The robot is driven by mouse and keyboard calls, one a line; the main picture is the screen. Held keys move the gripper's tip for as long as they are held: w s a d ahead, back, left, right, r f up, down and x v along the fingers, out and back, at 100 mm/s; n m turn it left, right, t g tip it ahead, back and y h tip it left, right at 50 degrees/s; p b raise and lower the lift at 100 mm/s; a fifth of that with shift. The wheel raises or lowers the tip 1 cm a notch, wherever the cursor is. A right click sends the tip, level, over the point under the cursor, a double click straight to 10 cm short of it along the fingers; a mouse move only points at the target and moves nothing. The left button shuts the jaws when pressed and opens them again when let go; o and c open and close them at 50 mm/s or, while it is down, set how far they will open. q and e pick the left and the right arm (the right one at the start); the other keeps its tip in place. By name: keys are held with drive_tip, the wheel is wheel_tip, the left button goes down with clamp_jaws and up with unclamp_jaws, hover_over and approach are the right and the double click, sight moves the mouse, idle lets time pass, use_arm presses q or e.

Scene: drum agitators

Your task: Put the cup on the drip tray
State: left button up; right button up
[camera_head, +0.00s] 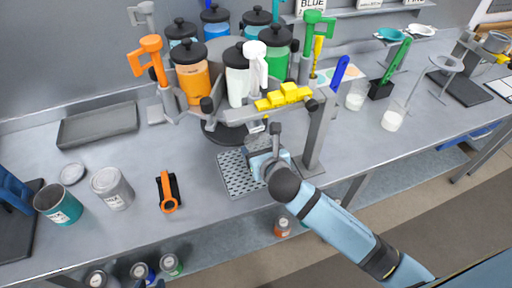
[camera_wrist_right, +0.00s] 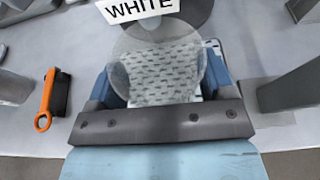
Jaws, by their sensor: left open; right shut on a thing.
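The clear cup (camera_wrist_right: 125,60) is between the fingers of my right gripper (camera_wrist_right: 158,82) in the right wrist view. That gripper (camera_head: 264,155) is shut on the cup and is over the drip tray (camera_head: 236,178), under the dispenser. The tray's perforated grate shows through the cup in the wrist view. I cannot tell if the cup touches the grate. In the head view the cup is mostly hidden by the gripper.
The dispenser carousel with colour canisters (camera_head: 193,80) and its grey post (camera_head: 318,130) stand close around my right gripper. A white label (camera_wrist_right: 140,8) hangs above the cup. An orange-handled tool (camera_head: 168,192), a grey can (camera_head: 112,188) and a teal can (camera_head: 58,204) stand left.

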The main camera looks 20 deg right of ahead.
sight(254, 148)
drive_tip(key=w, duration=0.3)
drive_tip(key=shift+f, duration=1.8)
drive_tip(key=o, duration=0.9)
drive_tip(key=shift+f, duration=0.1)
drive_tip(key=shift+o, duration=0.2)
drive_tip(key=v, duration=1.2)
drive_tip(key=s+d+f+m+g+y, duration=0.1)
drive_tip(key=s+f+m, duration=0.5)
drive_tip(key=m, duration=1)
drive_tip(key=s+d+f+m+g+y, duration=0.1)
drive_tip(key=s+f+m+g+y, duration=0.1)
drive_tip(key=s+f+m, duration=0.5)
wheel_tip(254, 148, down, 4)
drive_tip(key=m, duration=1)
